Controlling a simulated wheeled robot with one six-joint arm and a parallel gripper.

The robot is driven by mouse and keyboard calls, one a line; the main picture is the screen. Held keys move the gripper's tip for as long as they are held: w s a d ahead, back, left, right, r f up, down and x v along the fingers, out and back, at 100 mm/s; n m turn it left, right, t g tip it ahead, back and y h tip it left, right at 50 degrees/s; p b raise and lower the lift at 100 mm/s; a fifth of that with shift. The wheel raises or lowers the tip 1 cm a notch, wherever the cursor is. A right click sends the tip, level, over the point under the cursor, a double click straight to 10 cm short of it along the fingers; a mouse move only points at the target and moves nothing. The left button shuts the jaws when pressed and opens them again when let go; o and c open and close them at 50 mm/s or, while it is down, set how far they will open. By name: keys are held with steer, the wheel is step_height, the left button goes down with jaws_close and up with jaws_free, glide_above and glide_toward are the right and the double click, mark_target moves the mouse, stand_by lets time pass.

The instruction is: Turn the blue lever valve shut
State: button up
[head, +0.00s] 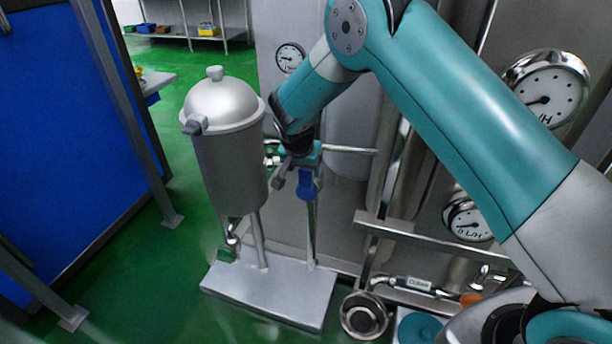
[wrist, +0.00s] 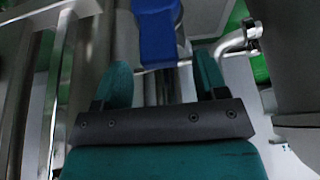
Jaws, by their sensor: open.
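The blue lever (head: 308,184) hangs below my gripper in the head view, beside the silver tank on a stand. In the wrist view the blue lever (wrist: 156,32) is at the top middle, just ahead of the gap between my fingers. My gripper (wrist: 160,82) is open, with one teal finger on each side of the gap. In the head view my gripper (head: 294,168) is at the lever and partly hidden by my own arm. I cannot tell whether a finger touches the lever. The valve body behind the lever is mostly hidden.
The silver tank (head: 228,150) stands close left of my gripper on a grey base plate (head: 270,296). Pipes and dial gauges (head: 546,88) are at the right.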

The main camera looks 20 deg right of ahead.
mark_target(306, 185)
steer(key=shift+x, duration=2.4)
jaws_close()
